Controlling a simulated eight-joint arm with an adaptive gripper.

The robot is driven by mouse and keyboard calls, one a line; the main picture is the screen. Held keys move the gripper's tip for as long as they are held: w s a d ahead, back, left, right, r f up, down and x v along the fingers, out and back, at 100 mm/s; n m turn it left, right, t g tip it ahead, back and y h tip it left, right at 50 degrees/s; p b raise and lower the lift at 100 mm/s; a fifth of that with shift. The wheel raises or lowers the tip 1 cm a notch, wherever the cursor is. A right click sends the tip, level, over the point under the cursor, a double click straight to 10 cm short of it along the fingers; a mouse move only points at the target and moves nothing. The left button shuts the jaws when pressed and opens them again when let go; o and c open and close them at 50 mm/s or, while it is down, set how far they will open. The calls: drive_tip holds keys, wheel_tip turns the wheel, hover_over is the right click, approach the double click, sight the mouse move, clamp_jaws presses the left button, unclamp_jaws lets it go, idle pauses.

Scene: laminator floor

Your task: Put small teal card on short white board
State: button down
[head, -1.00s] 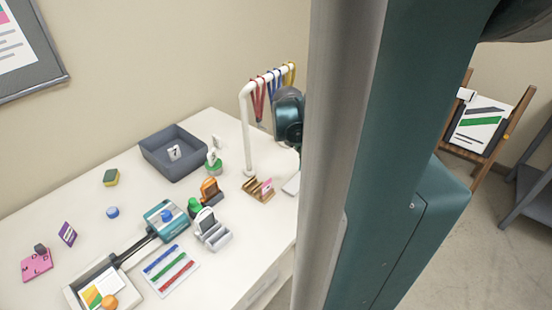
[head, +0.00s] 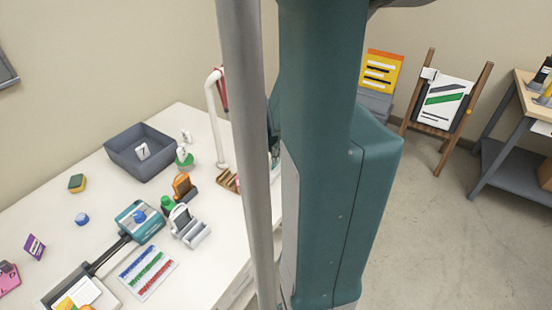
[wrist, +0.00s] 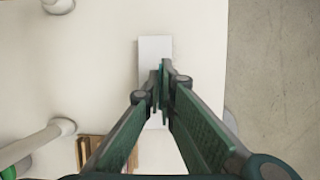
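In the wrist view my gripper (wrist: 161,83) points down, its fingertips almost together. A thin sliver of the small teal card (wrist: 161,70) shows edge-on between the tips, and the fingers hide most of it. The short white board (wrist: 154,47) is a pale narrow strip on the table below the fingertips; the fingers cover its middle. The gap in height between card and board is hard to tell. In the head view my own column and arm hide the board and nearly all of my gripper.
The white table (head: 80,210) holds a grey bin (head: 142,166), a teal-topped device (head: 139,221), a phone-like stand (head: 188,225) and a colour-striped board (head: 147,271). A white lanyard rack (head: 216,120) and a slotted wooden holder (wrist: 91,151) stand near the gripper. The table edge is close at right.

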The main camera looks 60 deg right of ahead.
drive_tip(key=shift+f, duration=0.25)
drive_tip(key=shift+f, duration=0.15)
drive_tip(key=c, duration=2.7)
unclamp_jaws()
drive_tip(key=shift+p+v, duration=1.45)
drive_tip(key=shift+v, duration=4.7)
